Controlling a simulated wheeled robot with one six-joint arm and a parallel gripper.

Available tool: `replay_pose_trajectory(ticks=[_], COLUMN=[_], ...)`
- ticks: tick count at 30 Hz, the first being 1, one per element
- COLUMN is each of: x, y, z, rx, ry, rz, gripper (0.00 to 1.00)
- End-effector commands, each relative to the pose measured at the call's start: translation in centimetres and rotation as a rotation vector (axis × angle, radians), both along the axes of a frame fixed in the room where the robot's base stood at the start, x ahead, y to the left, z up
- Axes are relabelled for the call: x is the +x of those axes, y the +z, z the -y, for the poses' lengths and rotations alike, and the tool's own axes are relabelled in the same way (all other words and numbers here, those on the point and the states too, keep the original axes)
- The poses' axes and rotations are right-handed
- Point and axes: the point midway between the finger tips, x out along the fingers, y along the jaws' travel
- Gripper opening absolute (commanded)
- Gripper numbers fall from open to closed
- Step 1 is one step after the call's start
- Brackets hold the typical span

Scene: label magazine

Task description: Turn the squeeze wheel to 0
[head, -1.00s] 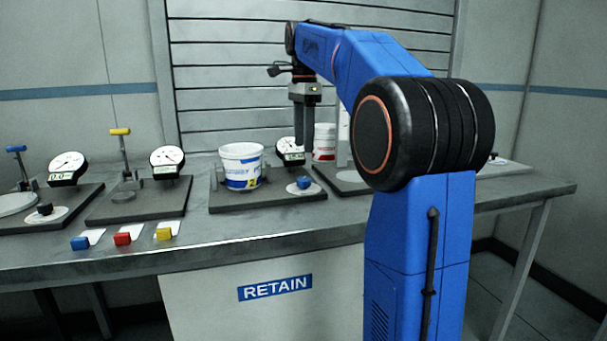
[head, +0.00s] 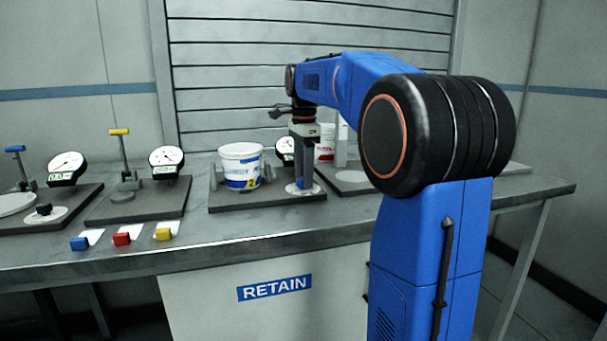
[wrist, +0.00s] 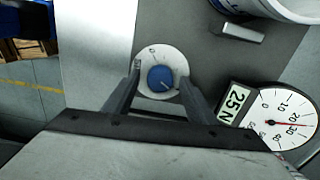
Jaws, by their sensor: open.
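The squeeze wheel is a blue knob (wrist: 161,78) on a white round dial (wrist: 152,56), which also shows under my gripper in the head view (head: 291,188). A mark like a 0 is near the dial's upper edge in the wrist view. The knob's light pointer line is toward the lower right, away from that mark. My gripper (wrist: 160,86) is open, with one finger on each side of the knob. In the head view my gripper (head: 304,184) reaches down to the dial and mostly hides the knob. I cannot tell whether the fingers touch it.
A gauge (wrist: 276,118) beside the dial has a display reading 25 N. A white and blue tub (head: 241,165) stands between grey pads on the same dark plate (head: 240,204). Other gauge stations are at left, with blue, red and yellow blocks (head: 122,239) at the front.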

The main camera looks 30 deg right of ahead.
Motion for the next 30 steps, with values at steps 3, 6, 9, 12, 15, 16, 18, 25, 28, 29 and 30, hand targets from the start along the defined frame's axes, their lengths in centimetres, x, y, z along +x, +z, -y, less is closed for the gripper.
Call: replay_pose_trajectory(ticks=[3,6,9,12,15,16,18,25,28,29,30], x=[0.0,0.0,0.01,0.01,0.01,0.01,0.01,0.03,0.04,0.04,0.05], y=[0.01,0.01,0.01,0.01,0.01,0.01,0.02,0.02,0.02,0.02,0.02], z=[0.0,0.0,0.0,0.0,0.0,0.0,0.0,0.01,0.01,0.01,0.0], rx=[0.0,0.0,0.0,0.0,0.0,0.0,0.0,0.0,0.0,0.0,0.0], ry=[0.0,0.0,0.0,0.004,0.019,0.027,0.049,0.192,0.279,0.306,0.345], rz=[0.0,0.0,0.0,0.0,0.0,0.0,0.0,0.0,0.0,0.0,0.0], gripper=[0.37,0.13,0.1,0.1,0.1,0.1,0.1,0.1,0.1,0.1,0.1])
